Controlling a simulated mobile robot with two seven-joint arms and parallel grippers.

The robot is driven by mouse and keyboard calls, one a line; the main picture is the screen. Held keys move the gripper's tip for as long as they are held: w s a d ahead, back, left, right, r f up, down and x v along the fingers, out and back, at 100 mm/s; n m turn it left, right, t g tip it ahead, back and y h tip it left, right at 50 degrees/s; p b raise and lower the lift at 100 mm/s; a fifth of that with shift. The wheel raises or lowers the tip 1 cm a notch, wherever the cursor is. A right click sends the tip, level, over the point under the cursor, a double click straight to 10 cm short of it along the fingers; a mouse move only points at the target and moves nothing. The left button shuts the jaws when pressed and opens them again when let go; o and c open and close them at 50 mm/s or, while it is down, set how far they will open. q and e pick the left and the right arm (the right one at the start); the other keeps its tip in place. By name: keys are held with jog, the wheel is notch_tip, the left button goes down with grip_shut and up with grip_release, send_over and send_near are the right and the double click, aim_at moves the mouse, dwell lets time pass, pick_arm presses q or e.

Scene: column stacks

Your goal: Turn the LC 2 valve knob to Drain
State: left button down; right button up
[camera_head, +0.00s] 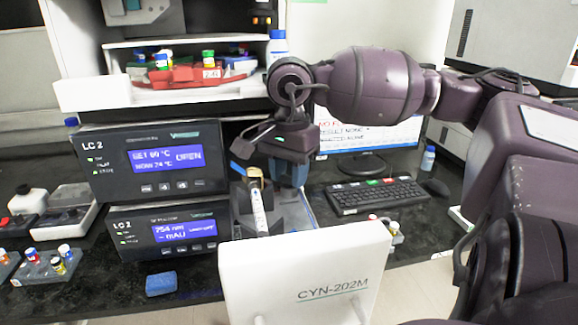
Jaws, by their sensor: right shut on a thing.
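Two dark LC 2 units are stacked on the left. A slim column (257,204) with a yellowish top stands upright beside a dark block (241,212), just below the gripper. I cannot make out the valve knob or its Drain mark; the gripper and column may cover it. My left gripper is not in view.
A white CYN-202M panel (300,270) stands in front. A keyboard (376,195) and mouse (434,187) lie right. A red tray (190,77) of vials is on the shelf. A vial rack (50,268) and blue sponge (160,284) are front left.

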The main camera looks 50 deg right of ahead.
jog(key=shift+n, duration=0.3)
jog(key=n, duration=0.3)
jog(key=shift+r+p, duration=0.1)
jog(key=shift+p, duration=0.2)
jog(key=n, duration=0.5)
jog(key=n+p, duration=0.1)
jog(key=n, duration=0.4)
jog(key=shift+n, duration=2.1)
jog(key=o, duration=0.9)
jog(key=shift+o, duration=0.2)
